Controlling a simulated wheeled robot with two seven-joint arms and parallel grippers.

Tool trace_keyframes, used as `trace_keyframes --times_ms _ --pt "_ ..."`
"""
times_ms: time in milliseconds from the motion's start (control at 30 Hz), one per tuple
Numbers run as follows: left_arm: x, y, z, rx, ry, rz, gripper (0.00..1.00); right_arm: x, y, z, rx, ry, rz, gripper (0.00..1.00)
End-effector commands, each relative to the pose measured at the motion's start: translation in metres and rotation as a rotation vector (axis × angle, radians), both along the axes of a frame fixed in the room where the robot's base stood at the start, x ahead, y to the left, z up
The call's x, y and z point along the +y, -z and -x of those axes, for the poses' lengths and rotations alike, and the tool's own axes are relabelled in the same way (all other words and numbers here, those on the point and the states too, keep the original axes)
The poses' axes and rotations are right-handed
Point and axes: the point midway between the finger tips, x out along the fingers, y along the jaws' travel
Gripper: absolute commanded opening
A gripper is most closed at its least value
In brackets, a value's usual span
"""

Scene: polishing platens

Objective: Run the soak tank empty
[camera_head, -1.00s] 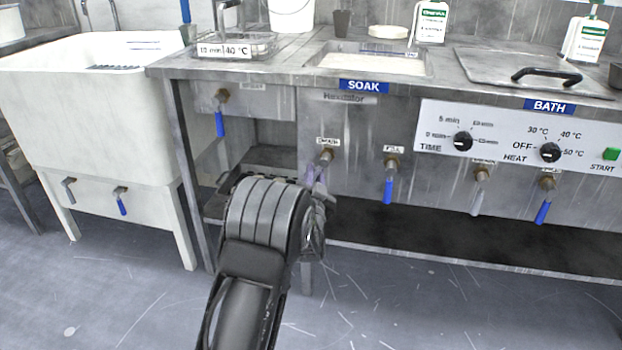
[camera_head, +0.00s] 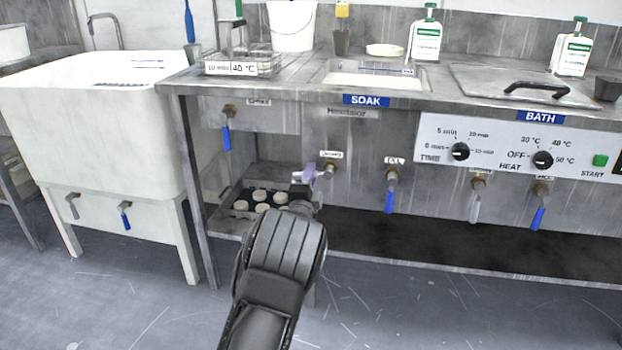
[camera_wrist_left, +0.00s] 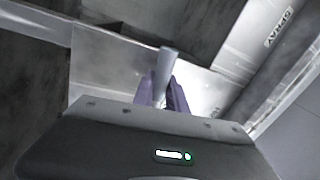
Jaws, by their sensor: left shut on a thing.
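The soak tank (camera_head: 374,79) is set into the bench behind the blue SOAK sign (camera_head: 367,100), with pale contents showing. On the panel below it is a valve (camera_head: 329,168) under a small white label I cannot read clearly. My left gripper (camera_head: 309,178), with purple fingers, is at this valve, just to its left. In the left wrist view the grey valve lever (camera_wrist_left: 166,68) stands between the purple fingers (camera_wrist_left: 163,97), which are shut on it. The gripper hides part of the lever in the head view. My right gripper is not in view.
A blue-handled fill valve (camera_head: 390,190) hangs to the right. Another blue-handled valve (camera_head: 227,135) is at the left. A dark tray with several pale discs (camera_head: 260,196) sits on the shelf below. The BATH has a lid (camera_head: 500,85). A white sink (camera_head: 95,130) stands at left.

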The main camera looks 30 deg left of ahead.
Motion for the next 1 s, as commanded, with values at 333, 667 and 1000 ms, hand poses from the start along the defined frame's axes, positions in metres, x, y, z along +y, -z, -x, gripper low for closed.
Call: trace_keyframes --times_ms 333,667,1000 --pt "0.0005 -0.0033 0.0002 0.026 0.0 -0.072 0.0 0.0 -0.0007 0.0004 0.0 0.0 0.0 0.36" --pt "0.0004 -0.0032 0.0003 0.026 0.0 -0.072 0.18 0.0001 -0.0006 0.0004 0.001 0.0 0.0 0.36" --pt "0.0005 -0.0034 0.0002 0.025 0.0 -0.071 0.4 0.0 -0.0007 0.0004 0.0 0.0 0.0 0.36"
